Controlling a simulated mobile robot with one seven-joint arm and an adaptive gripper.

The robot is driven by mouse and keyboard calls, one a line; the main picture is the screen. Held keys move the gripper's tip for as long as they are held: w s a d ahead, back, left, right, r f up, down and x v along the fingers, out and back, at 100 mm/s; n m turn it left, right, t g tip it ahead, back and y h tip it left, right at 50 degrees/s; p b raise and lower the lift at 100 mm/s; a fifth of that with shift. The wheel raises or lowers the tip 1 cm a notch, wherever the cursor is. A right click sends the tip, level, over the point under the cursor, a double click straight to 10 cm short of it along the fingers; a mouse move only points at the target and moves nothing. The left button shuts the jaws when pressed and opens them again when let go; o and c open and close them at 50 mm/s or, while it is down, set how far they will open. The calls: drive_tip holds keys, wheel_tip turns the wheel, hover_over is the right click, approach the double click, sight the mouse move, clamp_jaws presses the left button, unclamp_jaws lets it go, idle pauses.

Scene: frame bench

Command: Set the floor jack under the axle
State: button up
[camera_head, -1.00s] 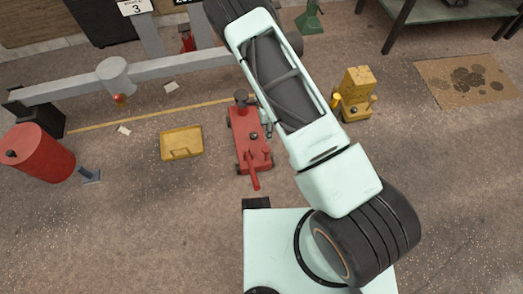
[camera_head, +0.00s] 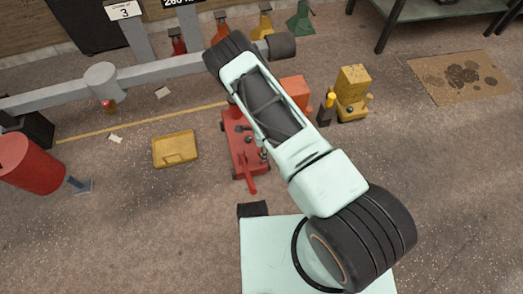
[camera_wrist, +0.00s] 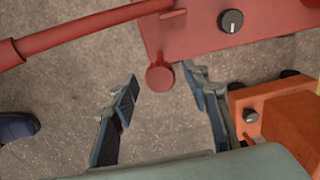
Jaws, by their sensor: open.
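The red floor jack (camera_head: 243,150) stands on the floor left of my arm, which covers part of it in the head view. In the wrist view its red body (camera_wrist: 225,25) with a dark knob fills the top, and a red bar runs to the left. My gripper (camera_wrist: 160,76) is open there, its dark fingers either side of a round red end on the jack. Whether they touch it I cannot tell. The grey axle beam (camera_head: 150,72) runs across the upper left of the head view, with a round grey housing (camera_head: 103,82); the jack stands apart from it.
An orange block (camera_head: 295,92) stands close to the jack, also beside my right finger in the wrist view (camera_wrist: 275,110). A yellow unit (camera_head: 352,93), yellow tray (camera_head: 175,149) and red cylinder (camera_head: 30,164) stand around. Several coloured stands are at the back.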

clamp_jaws()
idle(0.4)
